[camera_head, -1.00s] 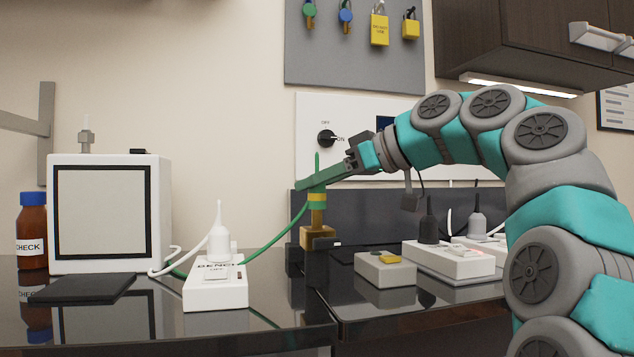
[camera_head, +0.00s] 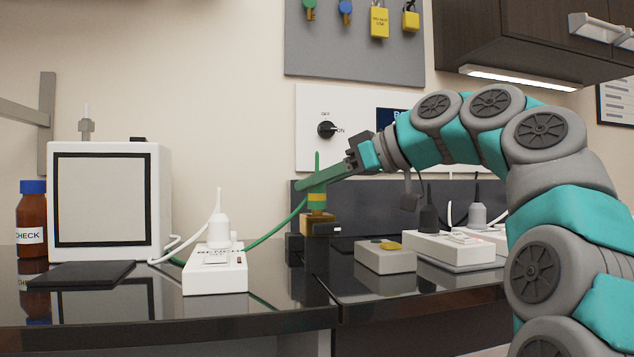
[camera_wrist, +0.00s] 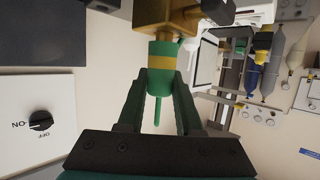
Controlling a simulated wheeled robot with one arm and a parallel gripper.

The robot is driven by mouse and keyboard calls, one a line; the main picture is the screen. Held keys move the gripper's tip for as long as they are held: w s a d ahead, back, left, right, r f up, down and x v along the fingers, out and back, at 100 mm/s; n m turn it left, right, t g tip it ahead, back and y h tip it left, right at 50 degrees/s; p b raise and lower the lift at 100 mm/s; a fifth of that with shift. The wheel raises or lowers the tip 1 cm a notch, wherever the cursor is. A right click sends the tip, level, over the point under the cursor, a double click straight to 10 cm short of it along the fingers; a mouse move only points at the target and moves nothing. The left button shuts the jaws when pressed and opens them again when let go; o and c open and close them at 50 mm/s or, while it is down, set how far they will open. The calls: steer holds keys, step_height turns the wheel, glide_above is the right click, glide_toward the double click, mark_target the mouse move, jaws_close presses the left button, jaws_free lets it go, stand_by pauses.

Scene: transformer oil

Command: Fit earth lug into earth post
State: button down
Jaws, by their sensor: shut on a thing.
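The earth lug (camera_head: 317,198) is a green piece with a yellow band and a thin green tip pointing up. My gripper (camera_head: 311,185) is shut on it and holds it upright. The wrist view shows the lug (camera_wrist: 162,62) between my two green fingers (camera_wrist: 160,82). The brass earth post (camera_head: 319,224) is directly below the lug, on a dark mount at the bench edge. It also shows in the wrist view (camera_wrist: 163,18), right against the lug's end. The lug looks in line with the post and touching it; how deep it sits is hidden.
A green cable (camera_head: 275,235) runs from the lug down to the left. A white power strip (camera_head: 215,277) stands left of the post, and a grey box (camera_head: 385,258) stands right of it. A wall panel with a rotary switch (camera_head: 327,130) is behind.

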steer(key=shift+f+b, duration=0.3)
steer(key=shift+f, duration=0.05)
steer(key=c, duration=0.5)
jaws_free()
steer(key=shift+r, duration=0.1)
steer(key=p+v, duration=0.1)
steer(key=v, duration=0.6)
steer(key=shift+s+d, duration=0.2)
steer(key=shift+d, duration=0.15)
steer(key=shift+s, duration=0.1)
